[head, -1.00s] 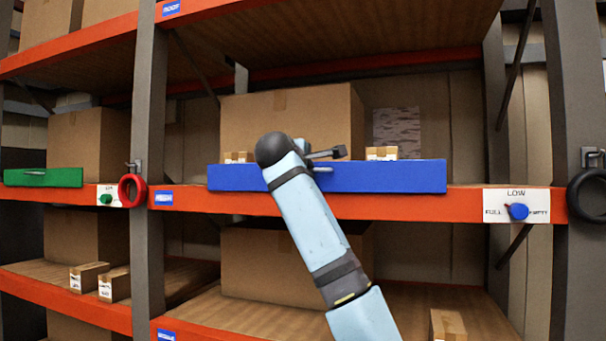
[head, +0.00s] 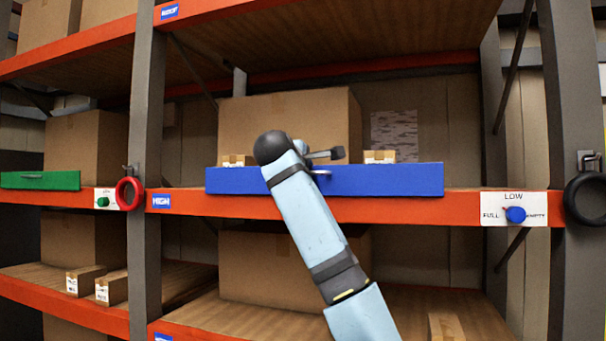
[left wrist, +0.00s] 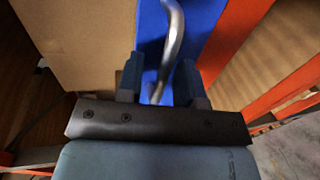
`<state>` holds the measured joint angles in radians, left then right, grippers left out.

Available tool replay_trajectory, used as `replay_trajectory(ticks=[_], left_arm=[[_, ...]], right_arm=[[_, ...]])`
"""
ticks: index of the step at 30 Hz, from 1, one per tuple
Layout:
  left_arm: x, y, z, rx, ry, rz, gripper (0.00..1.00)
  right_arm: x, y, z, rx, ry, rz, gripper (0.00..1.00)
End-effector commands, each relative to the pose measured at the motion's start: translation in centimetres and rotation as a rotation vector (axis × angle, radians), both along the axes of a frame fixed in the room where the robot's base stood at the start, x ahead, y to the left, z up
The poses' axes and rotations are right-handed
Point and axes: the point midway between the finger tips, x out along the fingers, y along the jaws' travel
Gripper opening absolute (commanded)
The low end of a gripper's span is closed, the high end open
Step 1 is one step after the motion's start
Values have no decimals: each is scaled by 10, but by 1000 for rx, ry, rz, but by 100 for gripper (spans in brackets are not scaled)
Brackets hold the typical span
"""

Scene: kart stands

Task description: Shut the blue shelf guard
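The blue shelf guard (head: 400,179) is a long panel standing along the front edge of the middle shelf, just above the orange beam. Its metal handle (left wrist: 175,35) shows in the left wrist view, running down between the fingers. My left gripper (head: 325,163) is at the guard's face, near its middle. In the left wrist view my left gripper (left wrist: 158,82) has its fingers apart on either side of the handle, with gaps visible. Part of the guard is hidden behind my arm. My right gripper is not in view.
A large carton (head: 310,115) and small boxes (head: 380,157) sit behind the guard. A green guard (head: 40,181) is on the left bay. Grey uprights (head: 145,150) flank the bay. A black ring (head: 585,200) hangs at right, a red ring (head: 130,194) at left. A blue knob (head: 515,214) is on the beam.

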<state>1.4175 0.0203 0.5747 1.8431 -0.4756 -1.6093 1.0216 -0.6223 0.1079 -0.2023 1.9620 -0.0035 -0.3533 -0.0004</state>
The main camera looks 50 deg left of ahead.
Motion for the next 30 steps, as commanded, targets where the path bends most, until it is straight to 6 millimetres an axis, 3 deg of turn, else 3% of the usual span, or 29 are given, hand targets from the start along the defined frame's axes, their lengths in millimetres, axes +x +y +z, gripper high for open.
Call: replay_trajectory(ticks=[7, 21, 30], left_arm=[[-16, -9, 2, 0, -2, 0, 34], [-98, -60, 23, 0, -2, -1, 34], [-115, -70, 29, -1, -1, 0, 34]], right_arm=[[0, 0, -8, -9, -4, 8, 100], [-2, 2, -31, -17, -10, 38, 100], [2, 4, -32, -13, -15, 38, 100]])
